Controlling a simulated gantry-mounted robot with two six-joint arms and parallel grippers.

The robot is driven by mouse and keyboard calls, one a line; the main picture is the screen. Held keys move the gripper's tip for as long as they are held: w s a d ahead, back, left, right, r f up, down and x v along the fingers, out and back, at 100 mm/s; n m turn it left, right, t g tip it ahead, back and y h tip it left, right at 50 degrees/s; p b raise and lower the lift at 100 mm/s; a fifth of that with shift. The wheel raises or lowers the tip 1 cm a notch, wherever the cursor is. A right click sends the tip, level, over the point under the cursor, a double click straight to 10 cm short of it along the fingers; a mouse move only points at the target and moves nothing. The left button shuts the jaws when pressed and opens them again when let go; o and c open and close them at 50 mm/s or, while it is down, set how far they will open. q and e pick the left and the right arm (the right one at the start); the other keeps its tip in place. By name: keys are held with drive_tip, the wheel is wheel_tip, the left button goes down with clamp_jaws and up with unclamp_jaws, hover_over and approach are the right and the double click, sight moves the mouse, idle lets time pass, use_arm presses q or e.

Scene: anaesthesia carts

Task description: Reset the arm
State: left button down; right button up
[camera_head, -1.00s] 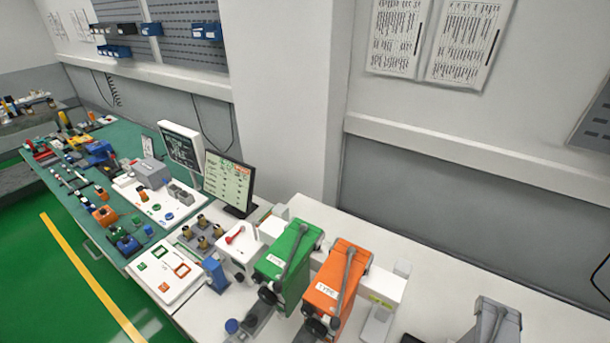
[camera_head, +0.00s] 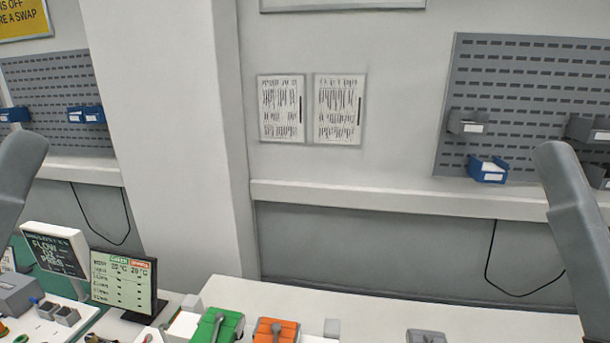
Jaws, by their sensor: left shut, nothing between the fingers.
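A grey link of my left arm (camera_head: 15,180) enters at the left edge of the head view, raised in front of the wall and tilted. A grey link of my right arm (camera_head: 578,225) shows at the right edge, also raised and tilted, running out of the picture at the lower right. No fingertips of either gripper show. Both grippers lie outside the picture.
At the bottom, the tops of a green unit (camera_head: 218,326) and an orange unit (camera_head: 276,331) stand on the white bench (camera_head: 365,312). A grey object (camera_head: 427,336) sits right of them. Two screens (camera_head: 124,281) (camera_head: 57,250) stand at the left.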

use_arm(q)
wheel_tip(320, 180, up, 16)
drive_tip(key=a+m+y+p, duration=0.1)
drive_tip(key=m+y+p, duration=0.1)
drive_tip(key=p, duration=1.4)
drive_tip(key=shift+w+a+m+y+p, duration=0.3)
drive_tip(key=shift+a+m+y+p, duration=0.1)
drive_tip(key=shift+y, duration=0.3)
